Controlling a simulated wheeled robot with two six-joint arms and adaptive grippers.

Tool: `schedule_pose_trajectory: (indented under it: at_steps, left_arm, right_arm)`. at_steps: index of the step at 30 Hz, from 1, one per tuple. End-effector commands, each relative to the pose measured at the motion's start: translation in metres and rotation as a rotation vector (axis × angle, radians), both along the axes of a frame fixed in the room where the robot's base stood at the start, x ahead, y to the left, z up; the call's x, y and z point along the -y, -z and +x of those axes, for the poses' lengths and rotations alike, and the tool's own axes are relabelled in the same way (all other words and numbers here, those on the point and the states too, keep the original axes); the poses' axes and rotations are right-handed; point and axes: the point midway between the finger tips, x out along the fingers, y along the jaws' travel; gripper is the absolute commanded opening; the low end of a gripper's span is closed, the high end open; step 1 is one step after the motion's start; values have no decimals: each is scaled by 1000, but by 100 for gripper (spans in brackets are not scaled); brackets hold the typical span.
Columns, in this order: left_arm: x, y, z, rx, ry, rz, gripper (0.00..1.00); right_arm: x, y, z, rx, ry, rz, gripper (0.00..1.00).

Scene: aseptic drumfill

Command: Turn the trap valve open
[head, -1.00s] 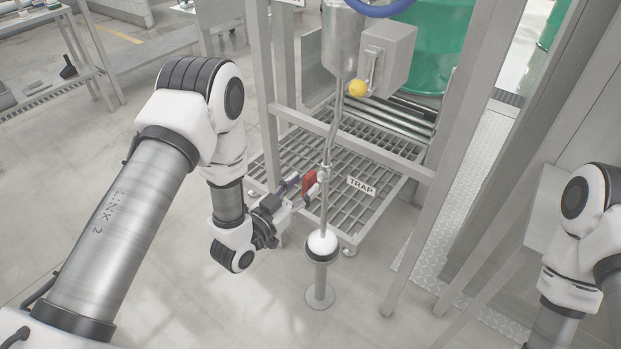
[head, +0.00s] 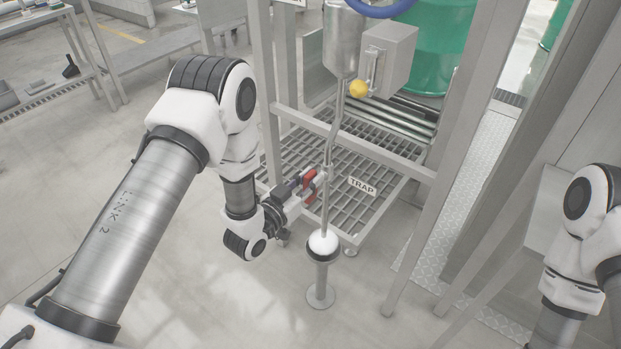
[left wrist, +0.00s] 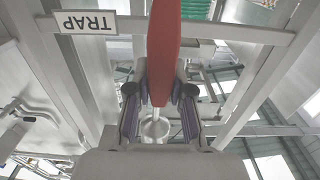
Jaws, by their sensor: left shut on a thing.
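The trap valve (head: 326,174) sits on the thin steel pipe beside the TRAP label (head: 362,187). Its red handle (head: 310,178) sticks out to the left of the pipe. My left gripper (head: 303,185) is at this handle, shut on it. In the left wrist view the red handle (left wrist: 163,45) runs down between the two fingers (left wrist: 160,95), toward a round metal part (left wrist: 155,127). The TRAP label (left wrist: 87,22) shows upside down there. My right gripper is out of view; only part of the right arm shows at the right edge.
The pipe drops to a white-topped floor funnel (head: 323,243). A grated platform (head: 290,150) and steel frame posts (head: 462,110) stand close behind. A steel vessel (head: 341,45), a grey box (head: 390,55) and a green drum (head: 435,50) are above. Floor at the left is open.

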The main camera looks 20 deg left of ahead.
Motion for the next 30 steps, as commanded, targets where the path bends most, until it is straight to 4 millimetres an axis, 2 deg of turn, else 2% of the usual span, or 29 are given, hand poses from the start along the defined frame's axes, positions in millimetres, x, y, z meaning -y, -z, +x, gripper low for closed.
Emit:
schedule_pose_trajectory:
  at_steps: [3, 4, 6, 17, 20, 30]
  left_arm:
    - [0, 0, 0, 0, -1, -1, 0]
    - [0, 0, 0, 0, -1, -1, 27]
    - [0, 0, 0, 0, -1, -1, 46]
    - [-2, 1, -5, -1, -1, 0, 46]
    - [-8, 1, -19, -4, -3, 0, 46]
    - [-37, 2, -96, -5, -4, -2, 46]
  right_arm:
    - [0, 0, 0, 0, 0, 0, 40]
    - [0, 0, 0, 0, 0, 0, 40]
    - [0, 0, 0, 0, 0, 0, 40]
    - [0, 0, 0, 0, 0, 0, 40]
    - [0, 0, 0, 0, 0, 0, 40]
    - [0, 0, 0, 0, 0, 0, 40]
